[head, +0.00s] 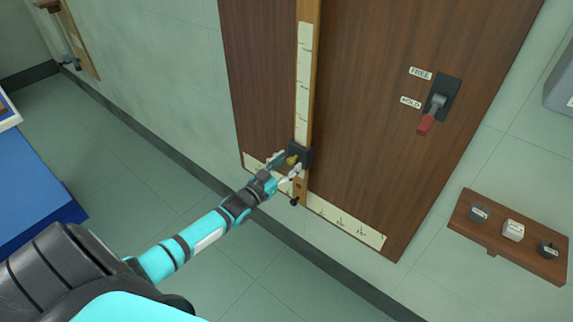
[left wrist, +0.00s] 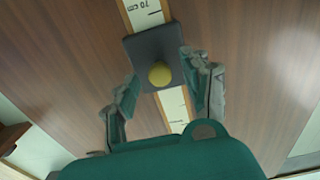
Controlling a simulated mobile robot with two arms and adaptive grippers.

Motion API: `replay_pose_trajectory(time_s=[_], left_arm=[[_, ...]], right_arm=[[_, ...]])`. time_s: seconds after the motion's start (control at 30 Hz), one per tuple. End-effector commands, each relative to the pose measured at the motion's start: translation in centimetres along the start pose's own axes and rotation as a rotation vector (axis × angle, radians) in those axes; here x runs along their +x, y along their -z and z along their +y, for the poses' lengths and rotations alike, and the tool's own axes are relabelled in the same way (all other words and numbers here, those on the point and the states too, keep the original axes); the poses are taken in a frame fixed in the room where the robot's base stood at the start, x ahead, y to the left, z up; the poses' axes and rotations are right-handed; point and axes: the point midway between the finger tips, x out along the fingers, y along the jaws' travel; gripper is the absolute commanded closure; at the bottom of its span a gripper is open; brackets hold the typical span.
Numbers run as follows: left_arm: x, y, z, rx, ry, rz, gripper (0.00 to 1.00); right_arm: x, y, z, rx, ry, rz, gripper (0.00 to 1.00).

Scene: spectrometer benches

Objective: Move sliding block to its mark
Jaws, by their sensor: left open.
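The sliding block (head: 302,153) is dark grey with a round yellow knob. It sits near the lower end of a wooden rail with a white scale (head: 303,80) on a brown panel. In the left wrist view the block (left wrist: 143,46) and its knob (left wrist: 160,74) show just below a "70 cm" label on the scale. My left gripper (head: 284,163) is open at the block; in the left wrist view its fingers (left wrist: 160,88) stand on either side of the knob, apart from it. I cannot see which mark is the block's. My right gripper is not in view.
A lever with a red handle (head: 426,123) hangs by "FREE" and "HOLD" labels, its handle pointing down near "HOLD". A wooden shelf (head: 476,232) with several small labelled pieces is at the right. A blue bench (head: 35,185) stands at the left. The floor between is clear.

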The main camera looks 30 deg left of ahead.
Motion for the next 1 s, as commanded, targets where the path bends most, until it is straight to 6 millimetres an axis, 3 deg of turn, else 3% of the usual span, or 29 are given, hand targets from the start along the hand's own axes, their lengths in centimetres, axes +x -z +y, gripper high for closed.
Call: replay_pose_trajectory(time_s=[0.23,0.7,1.0], left_arm=[[-1.8,-0.1,0.0,0.000,0.000,-0.002,0.52],[-10.7,-0.1,0.0,0.000,0.000,-0.003,0.52],[-12.1,0.0,0.0,0.000,0.000,0.000,0.52]], right_arm=[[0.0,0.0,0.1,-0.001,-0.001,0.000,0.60],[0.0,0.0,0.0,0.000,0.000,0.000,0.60],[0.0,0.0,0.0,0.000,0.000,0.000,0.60]])
